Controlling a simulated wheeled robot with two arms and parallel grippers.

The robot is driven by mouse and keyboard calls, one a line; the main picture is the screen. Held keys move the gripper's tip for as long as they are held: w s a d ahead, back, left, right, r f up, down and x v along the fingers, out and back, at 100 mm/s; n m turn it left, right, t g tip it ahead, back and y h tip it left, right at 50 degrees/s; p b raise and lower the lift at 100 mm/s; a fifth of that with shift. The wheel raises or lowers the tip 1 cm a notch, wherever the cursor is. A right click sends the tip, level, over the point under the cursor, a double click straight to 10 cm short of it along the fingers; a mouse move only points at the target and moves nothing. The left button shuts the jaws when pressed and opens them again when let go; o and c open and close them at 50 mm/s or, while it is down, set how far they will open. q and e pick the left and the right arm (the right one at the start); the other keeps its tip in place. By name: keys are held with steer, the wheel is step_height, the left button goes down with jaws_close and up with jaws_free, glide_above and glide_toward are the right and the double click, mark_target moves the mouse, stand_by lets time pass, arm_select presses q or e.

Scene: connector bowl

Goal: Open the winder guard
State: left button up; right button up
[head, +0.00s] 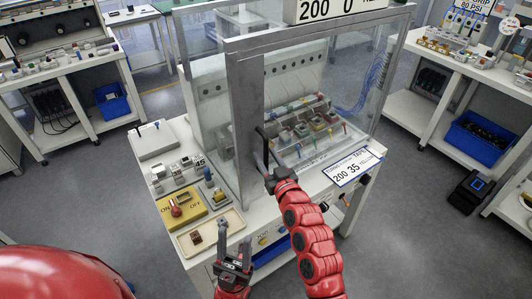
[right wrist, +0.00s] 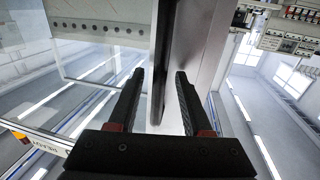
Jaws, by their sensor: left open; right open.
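The winder guard (head: 300,85) is a clear panel box with grey metal framing, standing on the white bench around the winding machine. Its wide grey upright (head: 245,130) faces me, with a black handle (head: 262,135) beside it. My right gripper (head: 268,165) is at this handle, open. In the right wrist view its fingers (right wrist: 160,80) stand apart on either side of a dark upright bar, which looks like the handle; contact is not clear. My left gripper (head: 234,243) is open and empty, low in front of the bench near the small tray.
A yellow ON/OFF switch panel (head: 190,208), a beige tray (head: 203,232) and small parts lie on the bench left of the guard. A label plate (head: 354,168) is at the right front edge. Side benches stand left and right, with open floor between.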

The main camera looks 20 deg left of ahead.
steer(key=shift+w+a, duration=0.15)
steer(key=shift+w, duration=0.1)
steer(key=shift+c, duration=0.3)
jaws_close()
stand_by(1.0)
